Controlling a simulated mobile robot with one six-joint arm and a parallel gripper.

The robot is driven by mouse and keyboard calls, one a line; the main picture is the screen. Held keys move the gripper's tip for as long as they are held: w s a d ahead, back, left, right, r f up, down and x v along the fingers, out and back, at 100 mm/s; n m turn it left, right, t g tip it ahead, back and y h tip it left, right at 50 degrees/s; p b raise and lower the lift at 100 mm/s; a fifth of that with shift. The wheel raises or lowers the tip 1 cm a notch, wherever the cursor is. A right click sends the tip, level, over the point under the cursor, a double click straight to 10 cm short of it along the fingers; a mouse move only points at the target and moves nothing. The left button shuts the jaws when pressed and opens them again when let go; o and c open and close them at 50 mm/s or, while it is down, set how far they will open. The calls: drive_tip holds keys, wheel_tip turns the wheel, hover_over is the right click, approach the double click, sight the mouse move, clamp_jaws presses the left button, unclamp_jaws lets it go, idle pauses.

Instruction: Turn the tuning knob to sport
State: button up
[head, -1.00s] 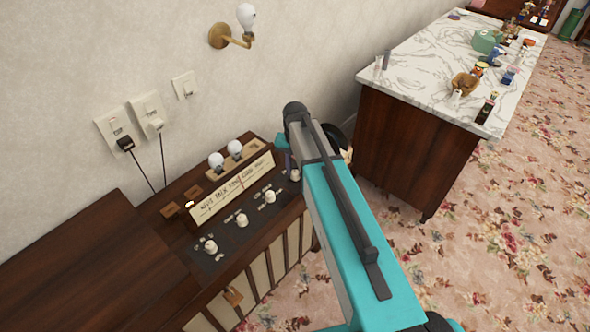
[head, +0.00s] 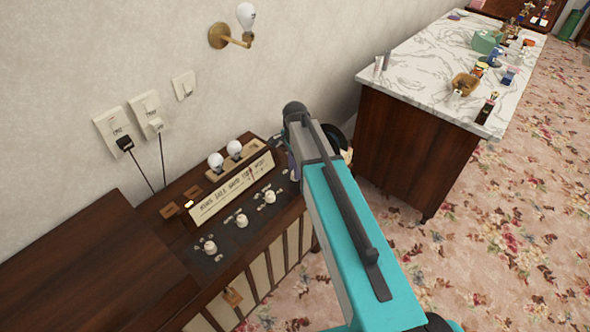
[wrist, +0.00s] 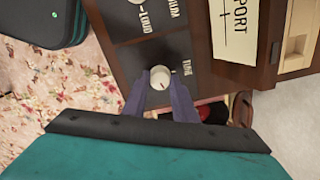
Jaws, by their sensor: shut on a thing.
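The tuning knob (wrist: 160,77) is a small off-white knob on the radio's dark panel, beside the lettering TUNE in the wrist view. My gripper (wrist: 162,90) is shut on it, one purple-grey finger on each side. In the head view my arm largely hides this knob at the right end of the knob row. The cream dial strip (head: 230,188) carries handwritten words. I cannot read a pointer there.
Three more white knobs (head: 241,220) line the panel to the left. Two small bulbs (head: 216,161) stand behind the dial. Plugs (head: 124,143) hang from wall sockets. A marble-topped counter (head: 410,85) with small items stands right, over open floral carpet (head: 510,230).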

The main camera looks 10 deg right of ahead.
drive_tip(key=m, duration=0.4)
drive_tip(key=shift+a, duration=0.15)
drive_tip(key=shift+m, duration=2.5)
drive_tip(key=o, duration=1)
drive_tip(key=shift+o, duration=0.2)
drive_tip(key=shift+r, duration=0.15)
wheel_tip(320, 180, up, 14)
drive_tip(key=b, duration=0.2)
drive_tip(key=shift+f, duration=0.2)
